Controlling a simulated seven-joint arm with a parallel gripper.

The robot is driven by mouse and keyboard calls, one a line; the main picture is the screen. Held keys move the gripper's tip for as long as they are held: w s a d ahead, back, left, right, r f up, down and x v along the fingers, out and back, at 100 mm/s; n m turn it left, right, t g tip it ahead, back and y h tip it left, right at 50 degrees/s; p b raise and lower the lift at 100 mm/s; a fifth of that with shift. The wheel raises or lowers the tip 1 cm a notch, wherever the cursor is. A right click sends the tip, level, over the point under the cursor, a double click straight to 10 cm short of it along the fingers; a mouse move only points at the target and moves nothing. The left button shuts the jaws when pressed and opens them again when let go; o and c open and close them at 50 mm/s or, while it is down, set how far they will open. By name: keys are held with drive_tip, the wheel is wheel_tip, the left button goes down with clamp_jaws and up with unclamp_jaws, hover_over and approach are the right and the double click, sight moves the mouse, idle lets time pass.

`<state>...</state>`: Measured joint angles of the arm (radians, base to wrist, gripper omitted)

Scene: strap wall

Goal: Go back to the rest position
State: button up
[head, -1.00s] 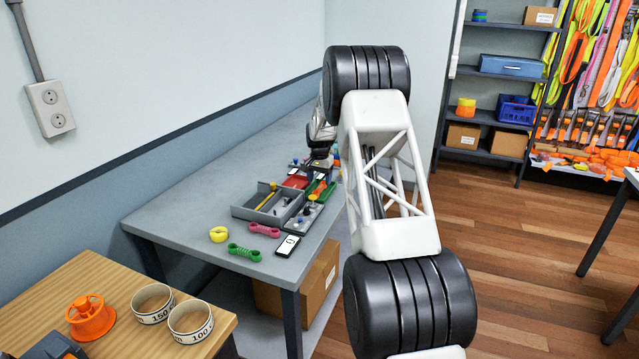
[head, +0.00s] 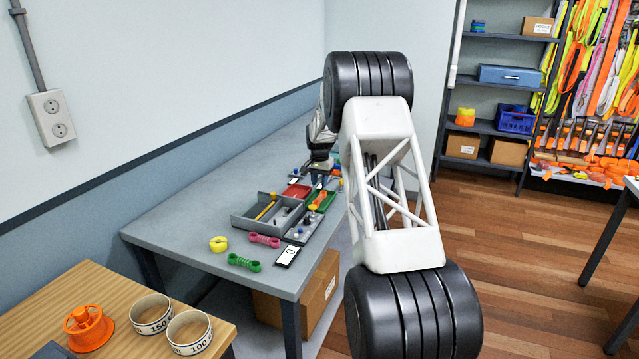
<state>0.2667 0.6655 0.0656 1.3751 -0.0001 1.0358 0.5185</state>
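My arm rises in the middle of the head view and reaches over the grey table (head: 185,231). My gripper (head: 319,168) is small and far off, above the back part of the table, partly behind my own arm. Its fingers are too small and dark to tell whether they are open or shut, or whether they hold anything. Below and in front of it are a red tray (head: 296,191), a green tray (head: 322,201) with an orange item in it, and a grey divided tray (head: 243,222).
A yellow ring (head: 218,244), a pink spool piece (head: 264,240), a green spool piece (head: 244,262) and a phone-like device (head: 288,255) lie at the table's front. A wooden table (head: 40,318) holds an orange reel (head: 88,328) and two white rings. Shelves (head: 484,127) stand at the back right.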

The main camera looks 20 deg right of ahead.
drive_tip(key=shift+r, duration=0.45)
drive_tip(key=shift+c, duration=1.1)
drive_tip(key=shift+r, duration=2.3)
drive_tip(key=shift+c, duration=0.8)
clamp_jaws()
